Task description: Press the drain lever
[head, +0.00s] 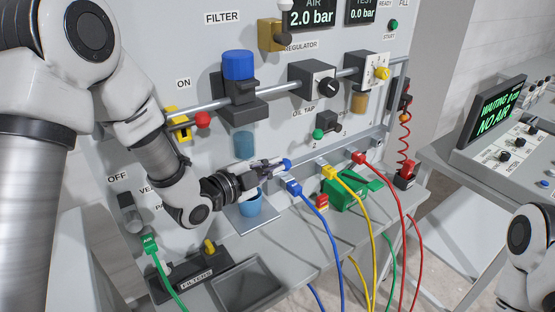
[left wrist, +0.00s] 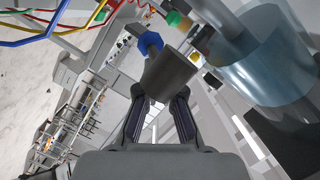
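A drain lever with a blue tip (head: 287,163) shows at the fingertips of my left gripper (head: 268,165), right of the filter's translucent blue bowl (head: 243,142). In the left wrist view, a blue knob (left wrist: 150,42) sits at the end of a dark grey part (left wrist: 168,75), just beyond my left fingertips (left wrist: 162,97). The fingers stand apart with a gap between them. I cannot tell whether they touch the dark part. The filter bowl (left wrist: 268,65) is close on the right there. My right gripper is out of view; only part of that arm shows.
A blue cup (head: 250,204) stands below the left gripper. Blue (head: 322,215), yellow (head: 366,215) and red (head: 390,185) hoses run along the right of it. A grey rail (head: 200,108) crosses the panel above. An empty tray (head: 248,287) is at the front.

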